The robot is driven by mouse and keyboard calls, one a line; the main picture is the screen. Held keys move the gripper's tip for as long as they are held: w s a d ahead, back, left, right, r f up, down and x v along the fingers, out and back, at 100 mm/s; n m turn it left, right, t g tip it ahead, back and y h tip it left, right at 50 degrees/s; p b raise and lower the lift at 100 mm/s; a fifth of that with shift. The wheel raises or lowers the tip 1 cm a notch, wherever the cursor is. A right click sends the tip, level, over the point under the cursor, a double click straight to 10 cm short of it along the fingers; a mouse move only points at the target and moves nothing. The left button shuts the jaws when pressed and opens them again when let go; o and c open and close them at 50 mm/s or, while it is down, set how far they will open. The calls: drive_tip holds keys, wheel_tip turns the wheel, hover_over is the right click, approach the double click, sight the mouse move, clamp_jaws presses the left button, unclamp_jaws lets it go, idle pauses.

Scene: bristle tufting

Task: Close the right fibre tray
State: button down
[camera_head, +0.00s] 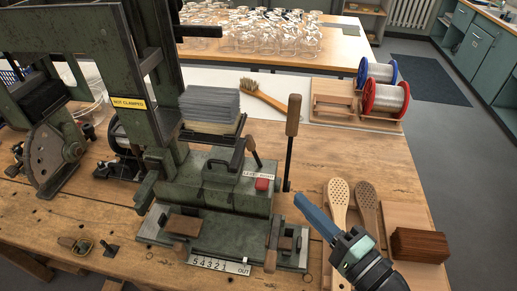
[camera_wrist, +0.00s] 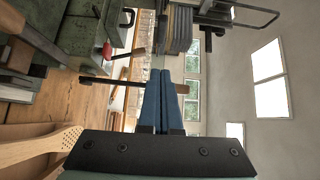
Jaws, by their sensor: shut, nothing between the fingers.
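The fibre tray (camera_head: 209,123) under a stack of grey fibres (camera_head: 210,104) sits at the right side of the green machine. A dark bar-like handle (camera_head: 226,150) stands out at its front. I cannot tell how far the tray is out. The fibre stack (camera_wrist: 180,30) also shows at the top of the wrist view, with a dark bar frame (camera_wrist: 245,15) beside it. My gripper (camera_head: 299,200) has blue fingers, shut and empty, right of the machine and apart from the tray. Its fingers (camera_wrist: 160,76) point toward the machine's side in the wrist view.
An upright lever with a wooden grip (camera_head: 293,115) stands between my gripper and the tray. A red button (camera_head: 262,184) is on the machine's base. Wooden brush bodies (camera_head: 338,200) and a brown block (camera_head: 418,245) lie near my gripper. Spools (camera_head: 386,97) stand behind.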

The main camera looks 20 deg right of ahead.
drive_tip(key=p, duration=0.1)
approach(241, 159)
drive_tip(key=w+d, duration=0.2)
drive_tip(key=w, duration=0.2)
drive_tip(key=shift+w+a+f+p, duration=0.1)
drive_tip(key=shift+w+a+p, duration=0.25)
drive_tip(key=shift+w+a, duration=0.3)
drive_tip(key=shift+w+a+f+p, duration=0.1)
drive_tip(key=shift+w+a+p, duration=0.3)
drive_tip(key=shift+a, duration=0.35)
drive_tip(key=shift+w+a, duration=0.1)
drive_tip(key=w+a, duration=0.8)
drive_tip(key=a, duration=0.4)
drive_tip(key=shift+r+p, duration=0.15)
drive_tip(key=shift+p, duration=0.15)
drive_tip(key=shift+a, duration=0.15)
